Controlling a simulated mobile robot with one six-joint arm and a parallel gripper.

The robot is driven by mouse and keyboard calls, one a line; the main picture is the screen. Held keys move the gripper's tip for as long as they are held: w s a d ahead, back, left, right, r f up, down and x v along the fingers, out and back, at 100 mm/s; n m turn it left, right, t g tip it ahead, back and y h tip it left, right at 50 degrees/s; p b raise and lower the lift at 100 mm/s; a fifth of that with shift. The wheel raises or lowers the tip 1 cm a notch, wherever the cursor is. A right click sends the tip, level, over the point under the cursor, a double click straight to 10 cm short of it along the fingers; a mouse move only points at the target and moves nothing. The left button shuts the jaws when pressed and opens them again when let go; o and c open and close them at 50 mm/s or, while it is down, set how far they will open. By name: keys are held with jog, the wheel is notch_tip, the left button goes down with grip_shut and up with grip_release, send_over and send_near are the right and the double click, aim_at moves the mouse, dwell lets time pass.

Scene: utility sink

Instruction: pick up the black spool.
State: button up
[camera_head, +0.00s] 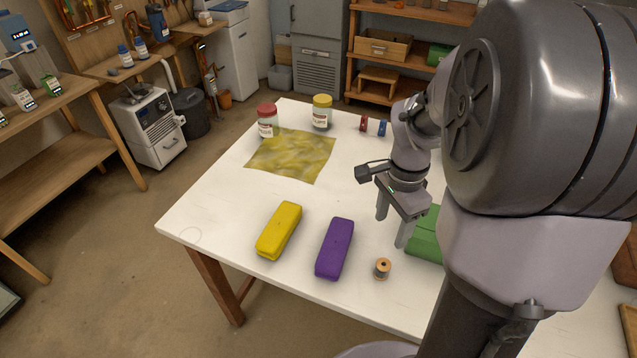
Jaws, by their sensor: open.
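The spool (382,269) stands upright on the white table near its front edge, right of a purple case. It has a tan wooden top with a dark centre and a dark grey winding. My gripper (391,230) is open and empty, its two fingers pointing down above the table. In the picture it is just above and slightly right of the spool, apart from it. The exact height of the fingertips over the table is hard to tell.
A purple case (335,248) and a yellow case (279,231) lie left of the spool. A green box (425,236) is close on the right, partly hidden by my arm. A yellow cloth (290,156), red-lidded jar (267,121) and yellow-lidded jar (322,112) are farther back.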

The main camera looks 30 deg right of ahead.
aim_at(384, 264)
jog(key=f+b, duration=0.1)
jog(key=f, duration=0.3)
jog(key=s+f+b, duration=0.1)
jog(key=f+b, duration=0.1)
jog(key=f, duration=0.1)
jog(key=f+b, duration=0.2)
jog(key=f, duration=0.2)
jog(key=shift+s+d+f, duration=0.1)
jog(key=shift+s+f, duration=0.15)
jog(key=shift+f, duration=0.1)
jog(key=f+b, duration=0.1)
jog(key=f, duration=0.1)
jog(key=f+b, duration=0.1)
jog(key=f, duration=0.1)
jog(key=w+f+b, duration=0.1)
jog(key=shift+d+f, duration=0.25)
jog(key=shift+f, duration=0.15)
jog(key=shift+r, duration=0.15)
grip_shut()
